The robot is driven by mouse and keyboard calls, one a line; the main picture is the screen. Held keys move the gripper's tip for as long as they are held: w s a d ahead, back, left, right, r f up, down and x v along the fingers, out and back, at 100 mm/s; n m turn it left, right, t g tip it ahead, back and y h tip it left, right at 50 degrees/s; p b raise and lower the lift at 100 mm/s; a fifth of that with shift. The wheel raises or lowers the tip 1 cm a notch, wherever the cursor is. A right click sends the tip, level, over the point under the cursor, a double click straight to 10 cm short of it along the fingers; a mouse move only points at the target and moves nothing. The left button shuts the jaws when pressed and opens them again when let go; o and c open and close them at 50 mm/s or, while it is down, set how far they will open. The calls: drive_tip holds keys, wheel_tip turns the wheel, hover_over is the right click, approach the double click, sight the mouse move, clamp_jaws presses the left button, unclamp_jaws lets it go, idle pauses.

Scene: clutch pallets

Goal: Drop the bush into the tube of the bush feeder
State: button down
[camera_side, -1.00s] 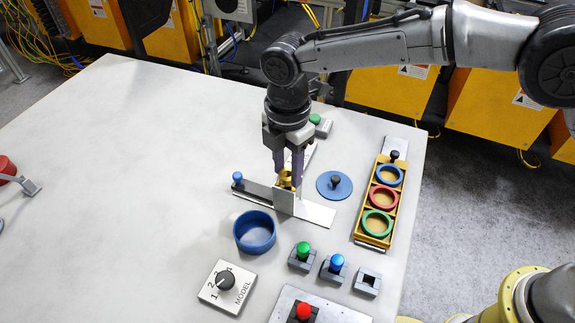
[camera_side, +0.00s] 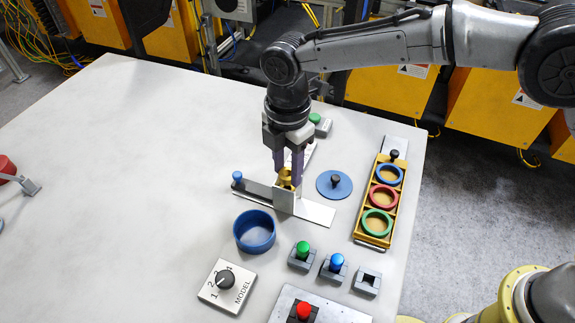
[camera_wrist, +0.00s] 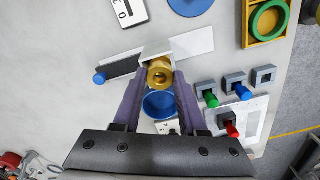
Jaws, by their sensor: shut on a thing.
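The bush (camera_side: 285,174) is a small brass-coloured ring. It also shows in the wrist view (camera_wrist: 160,73), with its hole facing up. My gripper (camera_side: 288,168) has purple fingers on either side of the bush and is shut on it; it shows too in the wrist view (camera_wrist: 158,76). The bush feeder (camera_side: 313,211) has a flat grey metal base, an upright tube (camera_side: 284,201) and a slide with a blue knob (camera_side: 237,176). The bush is right at the top of the tube. The fingers and bush hide the tube's mouth, so I cannot tell whether the bush is inside.
A blue round bowl (camera_side: 255,231) stands in front of the feeder. A blue disc with a black knob (camera_side: 334,185) and a yellow tray (camera_side: 366,227) of coloured rings lie to the right.

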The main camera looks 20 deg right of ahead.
drive_tip(key=shift+c, duration=1.9)
unclamp_jaws()
drive_tip(key=shift+r, duration=3)
